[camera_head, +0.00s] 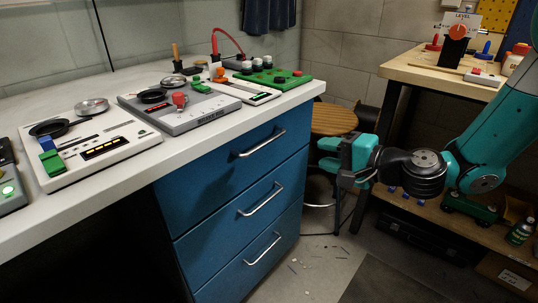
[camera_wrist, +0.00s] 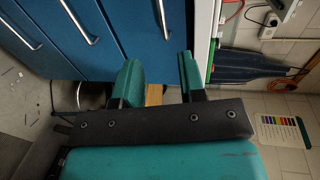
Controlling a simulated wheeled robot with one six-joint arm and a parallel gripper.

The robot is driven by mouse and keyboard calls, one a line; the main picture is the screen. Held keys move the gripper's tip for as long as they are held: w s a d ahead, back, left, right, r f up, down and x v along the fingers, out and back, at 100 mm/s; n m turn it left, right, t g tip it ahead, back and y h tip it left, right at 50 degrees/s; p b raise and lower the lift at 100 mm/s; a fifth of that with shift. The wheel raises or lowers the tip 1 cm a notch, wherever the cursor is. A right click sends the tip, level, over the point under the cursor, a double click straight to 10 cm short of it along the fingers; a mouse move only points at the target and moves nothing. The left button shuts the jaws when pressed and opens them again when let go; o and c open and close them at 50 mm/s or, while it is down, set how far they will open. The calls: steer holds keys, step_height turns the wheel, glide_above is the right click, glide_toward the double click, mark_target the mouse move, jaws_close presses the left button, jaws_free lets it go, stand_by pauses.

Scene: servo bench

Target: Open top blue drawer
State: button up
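The blue drawer unit stands under the white counter, with its drawers stacked one above another. The top blue drawer (camera_head: 215,160) looks shut, with a silver bar handle (camera_head: 260,144) across its front. In the wrist view the drawers appear turned on their side, and the top drawer's handle (camera_wrist: 163,16) is beyond the fingers. My teal gripper (camera_head: 326,154) is to the right of the drawer front, apart from the handle. In the wrist view its two fingers (camera_wrist: 160,75) are spread with a gap between them, and they hold nothing.
The middle handle (camera_head: 262,199) and bottom handle (camera_head: 263,248) sit below. Several devices with pans and switches stand on the white counter (camera_head: 90,215). A round wooden stool (camera_head: 333,119) is behind my gripper. A wooden workbench (camera_head: 420,72) stands right. Small debris lies on the floor (camera_head: 325,255).

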mark_target(270, 141)
steer(key=p+x, duration=0.1)
steer(key=x, duration=1.6)
steer(key=shift+a+r, duration=0.1)
jaws_close()
